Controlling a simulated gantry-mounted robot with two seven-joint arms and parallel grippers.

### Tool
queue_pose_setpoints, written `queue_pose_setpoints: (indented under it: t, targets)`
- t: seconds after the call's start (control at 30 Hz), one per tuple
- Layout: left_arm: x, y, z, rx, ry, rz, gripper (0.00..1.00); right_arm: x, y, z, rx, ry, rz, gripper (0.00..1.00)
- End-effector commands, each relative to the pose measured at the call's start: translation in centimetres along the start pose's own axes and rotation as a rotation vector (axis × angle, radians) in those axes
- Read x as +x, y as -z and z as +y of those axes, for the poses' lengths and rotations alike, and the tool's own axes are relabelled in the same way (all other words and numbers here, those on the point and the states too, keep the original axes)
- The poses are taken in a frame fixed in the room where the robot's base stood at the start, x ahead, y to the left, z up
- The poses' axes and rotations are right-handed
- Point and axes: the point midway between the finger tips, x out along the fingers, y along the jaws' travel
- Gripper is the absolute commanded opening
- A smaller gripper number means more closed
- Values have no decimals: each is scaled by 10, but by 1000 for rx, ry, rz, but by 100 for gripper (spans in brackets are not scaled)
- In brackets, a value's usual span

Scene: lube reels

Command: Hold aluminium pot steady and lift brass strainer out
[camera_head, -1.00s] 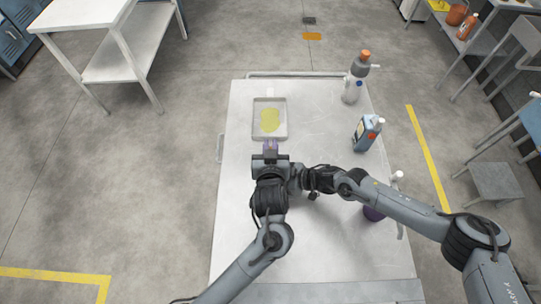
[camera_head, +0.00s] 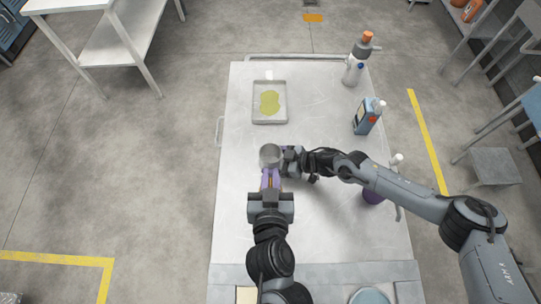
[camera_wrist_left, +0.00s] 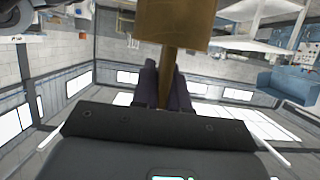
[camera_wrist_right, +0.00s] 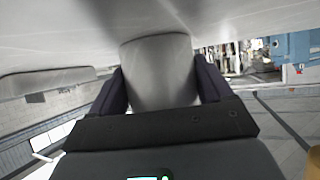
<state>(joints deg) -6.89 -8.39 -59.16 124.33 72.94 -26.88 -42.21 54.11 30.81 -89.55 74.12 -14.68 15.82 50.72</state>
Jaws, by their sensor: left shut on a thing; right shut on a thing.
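The aluminium pot (camera_head: 270,155), a plain grey cylinder, is near the middle of the bench, its round open top partly in sight. My right gripper (camera_head: 287,159) is shut on its right side; the right wrist view shows the pot (camera_wrist_right: 160,75) between both fingers. My left gripper (camera_head: 271,176) is shut on the strainer's thin handle, just in front of the pot. In the left wrist view the brass strainer (camera_wrist_left: 174,25) shows a bare brass body beyond the fingers, with no pot wall around it. In the head view my gripper hides most of it.
A shallow tray (camera_head: 285,119) with a yellow-green patch lies behind the pot. A grey bottle with an orange cap (camera_head: 354,69) and a blue container (camera_head: 365,118) stand at the back right. A purple container (camera_head: 373,197) is partly behind my right arm.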

Motion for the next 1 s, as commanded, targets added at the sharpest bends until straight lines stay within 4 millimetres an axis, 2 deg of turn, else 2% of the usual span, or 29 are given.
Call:
queue_pose_setpoints:
  t: [0.2, 0.57, 0.6, 0.73, 1.0]
  targets:
    - [-16, -6, 0, 0, 0, 0, 0, 0, 0, 0, 0, 0, -1, 62]
    - [-19, -7, 0, 0, 1, 1, 0, 0, 0, 0, 0, 0, -1, 62]
    - [-19, -7, 0, 0, 1, 1, 0, 0, 0, 0, 0, 0, -1, 81]
    - [-19, -7, 0, 0, 1, 1, 0, 0, 0, 0, 0, 0, -1, 100]
    - [-18, -6, 0, 0, 1, 1, 0, -2, 0, 0, 0, 0, 0, 100]
